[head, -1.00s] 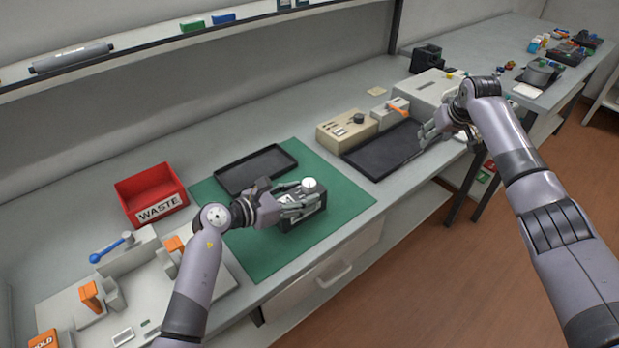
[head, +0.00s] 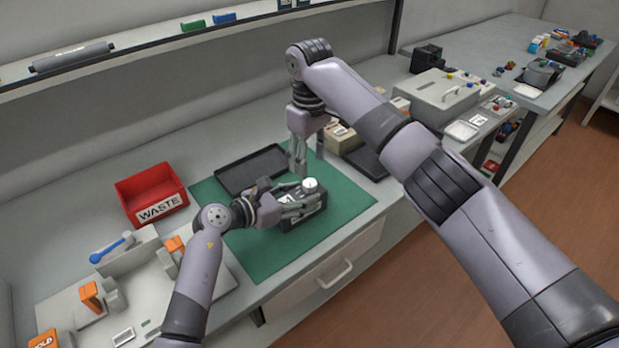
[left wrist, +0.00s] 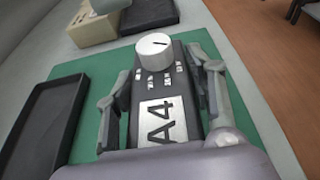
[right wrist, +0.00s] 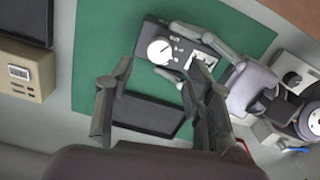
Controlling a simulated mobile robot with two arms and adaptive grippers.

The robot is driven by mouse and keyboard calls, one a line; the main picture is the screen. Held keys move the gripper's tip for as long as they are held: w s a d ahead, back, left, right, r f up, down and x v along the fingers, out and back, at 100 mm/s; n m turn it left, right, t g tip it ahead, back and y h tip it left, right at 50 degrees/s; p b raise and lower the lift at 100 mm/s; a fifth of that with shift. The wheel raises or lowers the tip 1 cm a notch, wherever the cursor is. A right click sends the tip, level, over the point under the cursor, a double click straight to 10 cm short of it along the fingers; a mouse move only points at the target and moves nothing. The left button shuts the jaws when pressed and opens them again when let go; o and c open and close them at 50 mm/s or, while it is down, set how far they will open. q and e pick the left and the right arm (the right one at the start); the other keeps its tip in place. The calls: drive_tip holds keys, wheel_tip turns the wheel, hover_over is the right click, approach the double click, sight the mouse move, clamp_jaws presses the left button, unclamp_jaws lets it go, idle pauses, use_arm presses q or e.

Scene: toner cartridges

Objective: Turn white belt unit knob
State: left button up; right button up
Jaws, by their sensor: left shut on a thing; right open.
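The belt unit (head: 311,213) is a dark box lying on the green mat. Its white round knob (head: 310,185) stands on its top near one end. In the left wrist view the knob (left wrist: 153,45) has a dark line on top, small printed marks beside it and an "A4" label (left wrist: 158,121) behind it. My left gripper (left wrist: 163,97) is shut on the belt unit, a finger along each long side. My right gripper (head: 298,170) is open and empty, pointing down above and just behind the knob. In the right wrist view the knob (right wrist: 160,50) lies beyond the open fingers (right wrist: 155,88).
A black tray (head: 228,178) lies on the mat's back edge, and a red WASTE bin (head: 150,190) stands left of it. A beige box (head: 345,143) and another dark tray (head: 366,163) are to the right, partly behind my right arm. The front right of the green mat (head: 345,222) is clear.

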sight(309, 183)
wheel_tip(309, 183, down, 7)
drive_tip(key=shift+r, duration=0.2)
clamp_jaws()
idle(0.7)
